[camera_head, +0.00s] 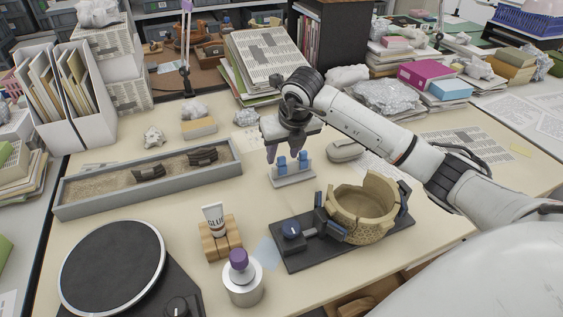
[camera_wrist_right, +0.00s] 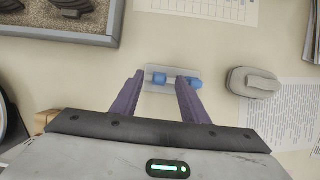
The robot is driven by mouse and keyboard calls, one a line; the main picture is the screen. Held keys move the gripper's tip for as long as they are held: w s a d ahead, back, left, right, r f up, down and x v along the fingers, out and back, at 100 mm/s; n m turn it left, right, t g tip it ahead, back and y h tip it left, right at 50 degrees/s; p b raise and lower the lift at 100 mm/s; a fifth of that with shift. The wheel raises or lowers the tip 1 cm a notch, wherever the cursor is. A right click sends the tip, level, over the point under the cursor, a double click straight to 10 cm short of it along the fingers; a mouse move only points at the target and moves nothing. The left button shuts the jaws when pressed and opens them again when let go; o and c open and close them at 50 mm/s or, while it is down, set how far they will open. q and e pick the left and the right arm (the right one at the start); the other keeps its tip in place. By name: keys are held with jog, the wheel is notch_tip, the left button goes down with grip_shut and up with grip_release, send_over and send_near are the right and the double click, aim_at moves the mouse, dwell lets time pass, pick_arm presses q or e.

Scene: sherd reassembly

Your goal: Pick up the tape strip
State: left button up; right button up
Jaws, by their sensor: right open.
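A small pale rack (camera_head: 293,180) stands near the middle of the table with a few blue tape pieces (camera_head: 282,163) upright on it. My left gripper is not in view.
A clamped tan pot (camera_head: 362,212) stands on a dark base to the right. A sand tray (camera_head: 90,205) with dark sherds lies left. A glue tube (camera_head: 214,219), a purple-topped jar (camera_head: 243,288) and a turntable (camera_head: 112,265) stand in front. A grey device (camera_wrist_right: 254,82) sits right of the rack.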

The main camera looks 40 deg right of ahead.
jog(key=shift+w+f, duration=0.2)
jog(key=shift+f, duration=0.25)
jog(key=c, duration=0.8)
